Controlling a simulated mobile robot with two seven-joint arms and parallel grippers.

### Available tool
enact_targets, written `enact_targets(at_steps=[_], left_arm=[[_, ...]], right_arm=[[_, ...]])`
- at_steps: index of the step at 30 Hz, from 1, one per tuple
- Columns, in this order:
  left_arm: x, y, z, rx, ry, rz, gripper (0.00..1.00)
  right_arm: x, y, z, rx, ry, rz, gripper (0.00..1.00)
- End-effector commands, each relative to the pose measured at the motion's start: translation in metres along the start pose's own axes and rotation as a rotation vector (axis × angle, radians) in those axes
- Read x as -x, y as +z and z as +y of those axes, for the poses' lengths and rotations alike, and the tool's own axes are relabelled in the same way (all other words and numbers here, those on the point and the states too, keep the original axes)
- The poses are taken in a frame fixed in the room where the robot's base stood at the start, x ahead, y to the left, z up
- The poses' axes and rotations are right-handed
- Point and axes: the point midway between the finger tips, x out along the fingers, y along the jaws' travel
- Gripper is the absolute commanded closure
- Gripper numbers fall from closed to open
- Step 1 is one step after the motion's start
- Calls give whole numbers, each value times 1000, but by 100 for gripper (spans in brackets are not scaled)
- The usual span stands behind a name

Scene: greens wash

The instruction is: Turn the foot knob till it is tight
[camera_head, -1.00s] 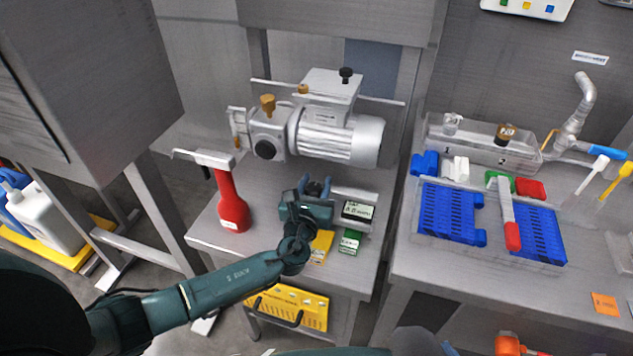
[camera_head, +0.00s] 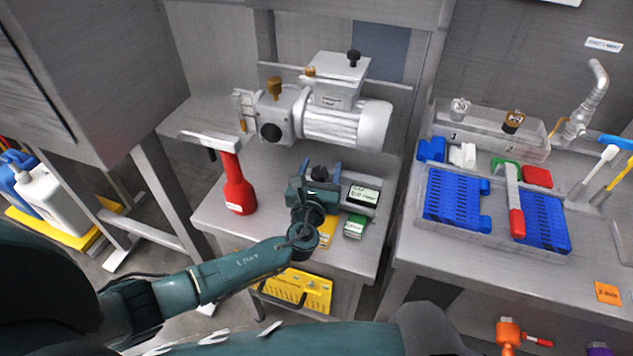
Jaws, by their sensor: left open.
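My left gripper (camera_head: 321,168) is in the middle of the bench, in front of and below the silver motor unit (camera_head: 345,122). Its blue fingers are apart and point away from me toward the back of the bench. A small dark round part (camera_head: 319,175) shows between or just behind the fingers; I cannot tell whether it is the foot knob or part of the gripper, nor whether the fingers touch it. My right gripper is not in view.
A red bottle (camera_head: 237,190) stands left of the gripper. A small display box (camera_head: 362,196) and a green-and-white box (camera_head: 354,228) are close on its right. A yellow item (camera_head: 327,232) lies partly behind my arm.

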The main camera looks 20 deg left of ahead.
Motion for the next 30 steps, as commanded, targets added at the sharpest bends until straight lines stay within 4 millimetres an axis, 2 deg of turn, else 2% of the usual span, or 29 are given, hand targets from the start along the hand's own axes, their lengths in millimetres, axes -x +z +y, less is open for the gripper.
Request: enact_targets(at_steps=[5, 12, 18, 24, 30], left_arm=[[29, -1, 0, 2, -1, 4, 42], [84, -2, 0, 1, -1, 4, 42], [116, -1, 0, 1, -1, 2, 42], [127, 0, 0, 0, 0, 1, 42], [128, 0, 0, 0, 0, 0, 42]], right_arm=[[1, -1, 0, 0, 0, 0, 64], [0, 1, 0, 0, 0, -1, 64], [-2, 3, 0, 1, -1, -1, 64], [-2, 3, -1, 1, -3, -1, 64], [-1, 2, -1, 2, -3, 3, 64]])
